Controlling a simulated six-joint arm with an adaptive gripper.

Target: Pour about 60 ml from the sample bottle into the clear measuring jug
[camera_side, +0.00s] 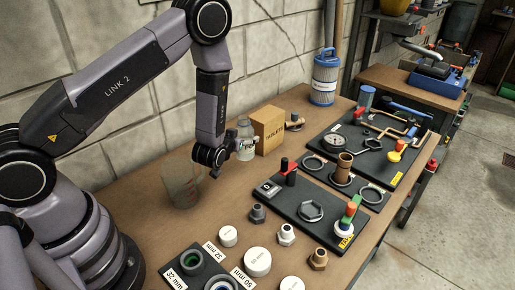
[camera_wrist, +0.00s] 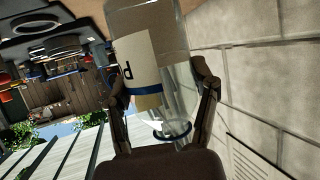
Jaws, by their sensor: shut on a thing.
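The sample bottle (camera_side: 246,142) is clear with a white label. In the side view it looks roughly upright, just left of a cardboard box; whether its base touches the bench is unclear. My gripper (camera_side: 227,151) reaches it from the left and is shut on it. In the wrist view the bottle (camera_wrist: 184,84) lies between the two fingers of my gripper (camera_wrist: 160,79), with its label and a blue ring showing. The clear measuring jug (camera_side: 181,187) stands on the bench to the left and nearer the camera, below my forearm, apart from the bottle. Its fill level is unclear.
The cardboard tablets box (camera_side: 269,130) stands close right of the bottle. A blue-and-white canister (camera_side: 324,80) is by the wall. Dark tool boards (camera_side: 285,206) with fittings fill the right side. Loose fittings and white caps (camera_side: 257,262) lie in front. Bare bench surrounds the jug.

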